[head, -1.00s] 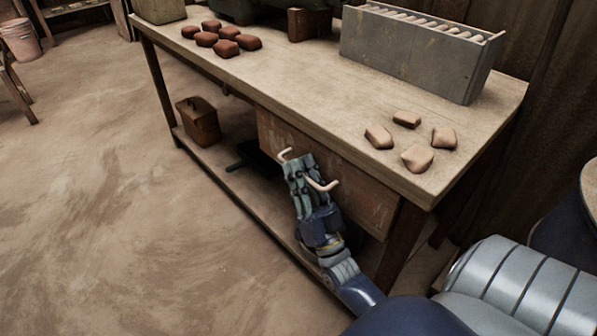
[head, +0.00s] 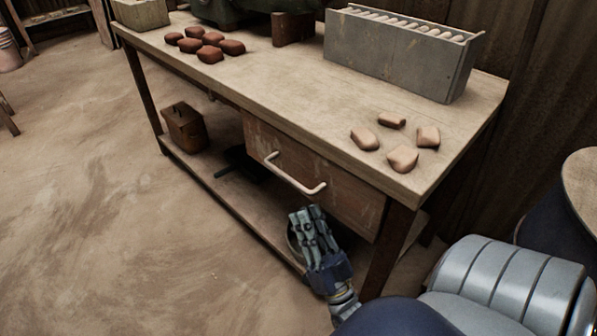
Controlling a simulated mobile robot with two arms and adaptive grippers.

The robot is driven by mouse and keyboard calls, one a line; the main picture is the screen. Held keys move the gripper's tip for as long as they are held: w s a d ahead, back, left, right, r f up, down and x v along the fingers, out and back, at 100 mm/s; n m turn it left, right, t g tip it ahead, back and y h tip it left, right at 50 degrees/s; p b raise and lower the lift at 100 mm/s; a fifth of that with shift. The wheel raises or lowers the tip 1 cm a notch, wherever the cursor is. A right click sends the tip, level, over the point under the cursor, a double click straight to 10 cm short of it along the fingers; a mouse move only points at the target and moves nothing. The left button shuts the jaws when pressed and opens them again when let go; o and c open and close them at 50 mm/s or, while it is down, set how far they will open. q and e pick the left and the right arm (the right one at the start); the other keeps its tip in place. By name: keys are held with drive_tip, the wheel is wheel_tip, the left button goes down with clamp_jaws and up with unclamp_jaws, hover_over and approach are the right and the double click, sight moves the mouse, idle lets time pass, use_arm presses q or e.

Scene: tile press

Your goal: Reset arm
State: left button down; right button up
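My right gripper (head: 306,214) is in the lower middle of the head view, its fingers pointing up and away from me. It is just below the right part of the pale drawer handle (head: 295,177) and looks clear of it. I see its back, and the gap between its fingertips does not show clearly. No object shows in it. The handle is on a wooden drawer (head: 345,203) under the workbench top, and the drawer looks shut or nearly so. My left gripper is not in view.
The workbench (head: 270,90) carries several dark red lumps (head: 210,55), several paler lumps (head: 403,158) and a grey rack (head: 395,60). A wooden box (head: 185,128) stands on the lower shelf. A round-topped thing (head: 583,180) is at the right edge. The floor at left is clear.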

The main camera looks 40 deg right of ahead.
drive_tip(key=shift+s+a+f, duration=0.1)
drive_tip(key=shift+s+f, duration=0.4)
drive_tip(key=shift+s, duration=0.05)
